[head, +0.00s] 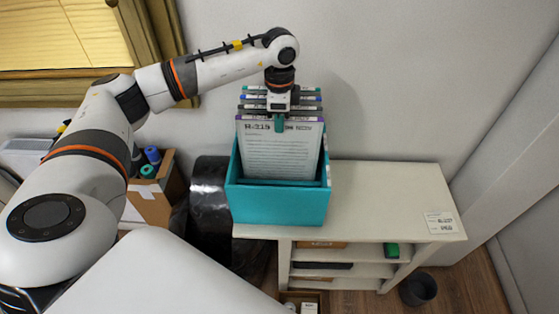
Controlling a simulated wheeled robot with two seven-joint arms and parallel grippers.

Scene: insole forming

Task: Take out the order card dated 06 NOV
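A teal box (279,207) stands on the white shelf unit and holds several upright order cards with coloured top strips. The front card (279,158) has a purple strip and shows its printed face. My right gripper is out of view.
The white shelf unit (385,200) has a clear top to the right of the box, with a label (440,222) at its right end. A cardboard box (150,200) and a black cylinder (209,205) stand to the left. The wall is close behind.

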